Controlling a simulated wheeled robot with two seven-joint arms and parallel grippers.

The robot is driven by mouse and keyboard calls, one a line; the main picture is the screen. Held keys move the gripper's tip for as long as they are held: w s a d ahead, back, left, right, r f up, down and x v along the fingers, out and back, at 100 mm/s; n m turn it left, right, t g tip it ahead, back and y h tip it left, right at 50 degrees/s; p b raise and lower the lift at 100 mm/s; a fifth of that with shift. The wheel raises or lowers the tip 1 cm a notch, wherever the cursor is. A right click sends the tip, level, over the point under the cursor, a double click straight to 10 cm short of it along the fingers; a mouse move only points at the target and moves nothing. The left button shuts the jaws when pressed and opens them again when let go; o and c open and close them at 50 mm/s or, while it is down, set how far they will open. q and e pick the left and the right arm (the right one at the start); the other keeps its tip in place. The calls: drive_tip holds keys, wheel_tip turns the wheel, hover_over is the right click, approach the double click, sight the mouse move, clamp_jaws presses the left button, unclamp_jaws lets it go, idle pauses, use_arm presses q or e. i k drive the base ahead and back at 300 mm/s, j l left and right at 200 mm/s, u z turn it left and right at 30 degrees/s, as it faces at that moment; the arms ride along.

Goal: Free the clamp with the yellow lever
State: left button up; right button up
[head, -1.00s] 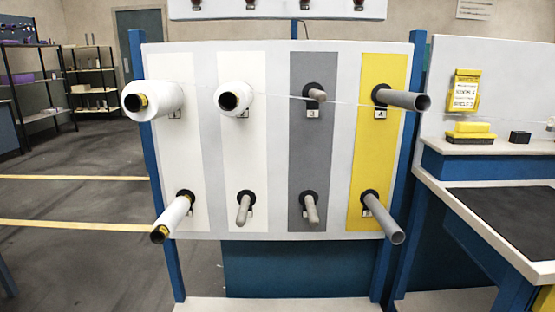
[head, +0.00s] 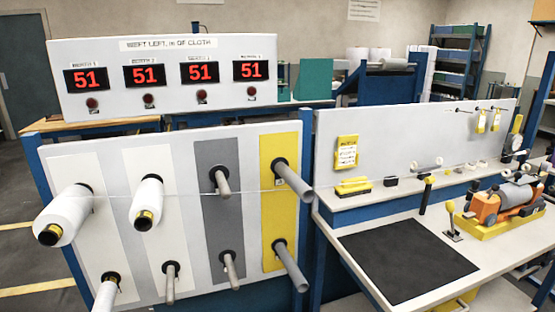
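A lever with a yellow knob (head: 450,207) stands upright on a small foot on the white bench at the right in the head view. Beside it, to the right, an orange device (head: 487,207) sits on a yellow base with a grey cylinder (head: 516,195) on top. A black post with a yellow top (head: 427,192) stands left of the lever. I cannot tell which part is the clamp or whether it is shut. Neither of my grippers is in view.
A black mat (head: 408,259) lies clear on the white bench (head: 480,265). A peg panel (head: 145,215) with white spools stands at the left. A thread runs from it across to the bench.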

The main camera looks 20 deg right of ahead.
sight(449, 205)
drive_tip(key=z, duration=1.8)
drive_tip(key=u, duration=0.9)
drive_tip(key=i+l+u, duration=0.2)
drive_tip(key=l+u, duration=0.25)
drive_tip(key=i+l+u, duration=0.1)
drive_tip(key=l+u, duration=0.8)
drive_tip(key=l, duration=0.9)
drive_tip(key=k+l+u, duration=0.15)
drive_tip(key=l, duration=0.75)
drive_tip(key=i, duration=0.05)
